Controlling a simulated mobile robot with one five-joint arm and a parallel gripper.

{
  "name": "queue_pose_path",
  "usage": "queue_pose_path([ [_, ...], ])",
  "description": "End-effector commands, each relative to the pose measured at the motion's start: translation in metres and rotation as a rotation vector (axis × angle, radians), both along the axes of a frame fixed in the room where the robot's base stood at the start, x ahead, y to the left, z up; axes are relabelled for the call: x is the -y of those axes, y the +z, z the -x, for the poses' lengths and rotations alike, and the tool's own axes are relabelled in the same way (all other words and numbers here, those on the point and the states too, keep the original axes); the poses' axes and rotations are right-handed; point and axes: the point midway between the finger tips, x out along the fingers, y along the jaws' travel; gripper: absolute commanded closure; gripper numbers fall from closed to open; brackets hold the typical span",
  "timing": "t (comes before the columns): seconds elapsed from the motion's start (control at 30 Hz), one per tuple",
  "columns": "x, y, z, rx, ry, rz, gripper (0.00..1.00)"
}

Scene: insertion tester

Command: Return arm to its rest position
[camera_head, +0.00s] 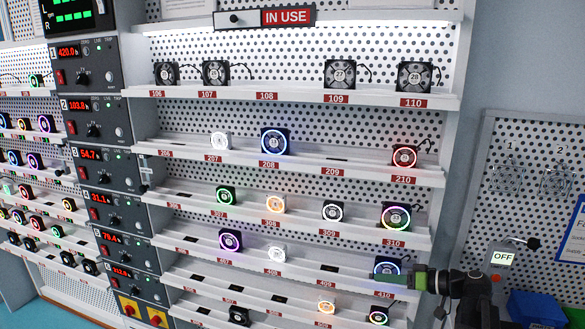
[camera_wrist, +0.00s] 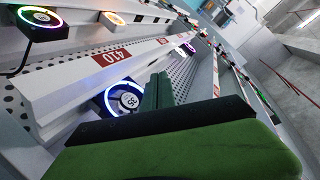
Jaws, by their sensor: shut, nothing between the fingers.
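My gripper (camera_head: 385,279) is at the lower right of the head view, reaching left from my dark arm. Its green fingers lie across the front of slot 410, shut with nothing between them. They also fill the lower part of the wrist view (camera_wrist: 162,112). A black fan with a blue-white ring (camera_head: 388,266) sits just behind the fingers in the head view, partly hidden by them. It also shows beside the fingers in the wrist view (camera_wrist: 124,98). I cannot tell whether they touch.
A tall white rack with perforated back (camera_head: 290,119) holds several shelves of fans, many lit. Power units (camera_head: 92,117) stand at the left. A pegboard (camera_head: 500,215) and blue bins (camera_head: 535,308) are at the right.

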Motion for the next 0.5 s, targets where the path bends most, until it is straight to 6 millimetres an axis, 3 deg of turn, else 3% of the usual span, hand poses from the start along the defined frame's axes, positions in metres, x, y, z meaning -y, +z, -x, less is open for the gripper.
queue_pose_path([
  [0.03,-0.048,-0.003,-0.002,-0.044,0.073,0.037,1.00],
  [0.1,-0.106,-0.018,0.000,-0.124,0.159,0.109,1.00],
  [0.2,-0.176,-0.044,0.016,-0.252,0.258,0.234,1.00],
  [0.3,-0.224,-0.068,0.038,-0.378,0.310,0.376,1.00],
  [0.37,-0.242,-0.082,0.053,-0.452,0.318,0.471,1.00],
  [0.43,-0.251,-0.097,0.070,-0.541,0.294,0.595,1.00],
  [0.5,-0.245,-0.110,0.082,-0.624,0.231,0.711,1.00],
])
